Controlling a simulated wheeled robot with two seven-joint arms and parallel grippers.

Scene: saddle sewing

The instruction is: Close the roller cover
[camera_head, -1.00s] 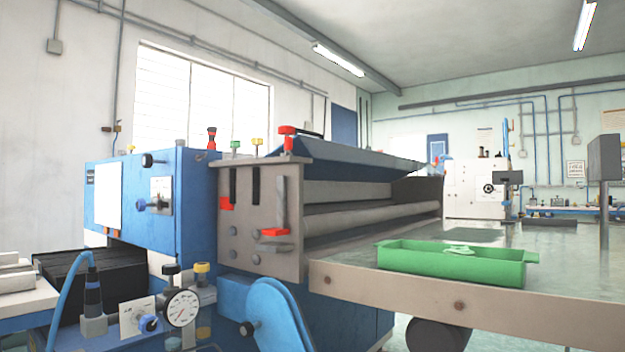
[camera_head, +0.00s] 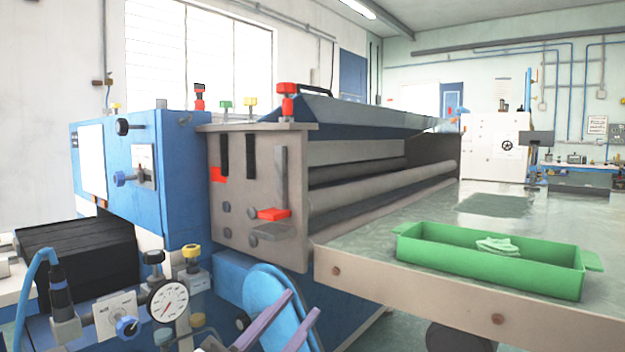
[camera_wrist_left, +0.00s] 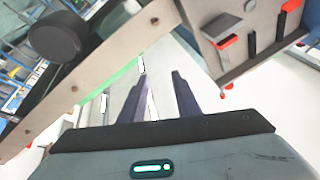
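The roller cover (camera_head: 352,115) is a long blue-grey lid on the machine in the head view, with a black handle (camera_head: 316,91) at its near top edge. It stands raised, with a gap beneath it that shows the grey rollers (camera_head: 385,186). My left gripper (camera_head: 304,302) is at the bottom centre of the head view, its two purple fingers apart, below and in front of the machine's end plate. In the left wrist view the fingers (camera_wrist_left: 159,76) are also apart with nothing between them. The cover cannot be made out there. My right gripper is not in view.
A red knob (camera_head: 287,90) tops the end plate, and a red-tipped lever (camera_head: 273,214) sits on its face. The metal table (camera_head: 365,275) juts out at right, carrying a green tray (camera_head: 480,262) with a pale green piece inside. A pressure gauge (camera_head: 167,302) stands at lower left.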

